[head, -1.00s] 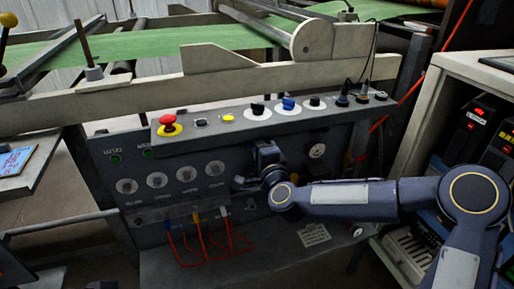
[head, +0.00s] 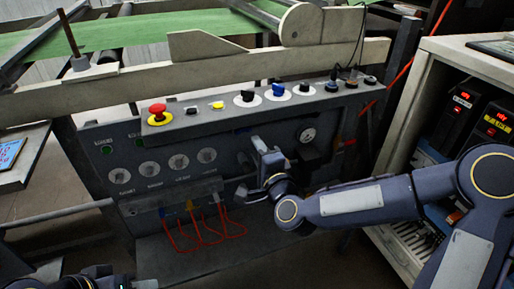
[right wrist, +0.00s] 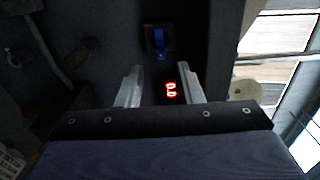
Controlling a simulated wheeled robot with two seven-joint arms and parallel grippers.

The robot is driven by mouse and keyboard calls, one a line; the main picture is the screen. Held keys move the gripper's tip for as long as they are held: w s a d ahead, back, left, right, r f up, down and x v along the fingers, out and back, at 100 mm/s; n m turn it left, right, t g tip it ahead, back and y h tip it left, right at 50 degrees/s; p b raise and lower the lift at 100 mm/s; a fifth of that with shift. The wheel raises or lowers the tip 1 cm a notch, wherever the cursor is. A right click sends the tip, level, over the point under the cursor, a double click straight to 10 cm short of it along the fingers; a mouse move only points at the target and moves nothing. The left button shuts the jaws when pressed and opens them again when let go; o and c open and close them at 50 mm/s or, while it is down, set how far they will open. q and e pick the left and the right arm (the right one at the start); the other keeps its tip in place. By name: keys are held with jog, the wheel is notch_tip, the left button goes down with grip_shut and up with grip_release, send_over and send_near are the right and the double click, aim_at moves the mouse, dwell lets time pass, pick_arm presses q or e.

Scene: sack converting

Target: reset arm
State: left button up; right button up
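My right gripper (head: 262,150) is in front of the dark control panel (head: 135,215), right of its row of round dials. In the right wrist view its two pale fingers (right wrist: 160,86) stand apart with nothing held between them. A red lit digit display (right wrist: 171,90) shows in the gap, and a blue knob (right wrist: 160,42) is seen beyond the fingertips.
The sloped console top carries a red emergency button (head: 158,112), a yellow button (head: 217,105) and a blue selector knob (head: 278,89). Red cables (head: 205,230) hang below the dials. A pale cabinet (head: 415,110) with electrical units stands at right, near my right arm.

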jog(key=s+d+f+n+g+h, duration=0.15)
jog(key=s+d+n+g, duration=0.35)
jog(key=s, duration=0.5)
jog(key=s+d+f+n+g, duration=0.2)
jog(key=s+d+n+g, duration=0.15)
jog(key=s+d, duration=0.5)
jog(key=s+d+f+n+g, duration=0.2)
jog(key=s+d+n+g, duration=0.15)
jog(key=s, duration=0.85)
notch_tip(320, 180, up, 34)
jog(key=n+p, duration=0.1)
jog(key=p, duration=3.3)
jog(key=shift+d, duration=0.25)
jog(key=shift+w+f, duration=0.1)
jog(key=shift+f, duration=0.15)
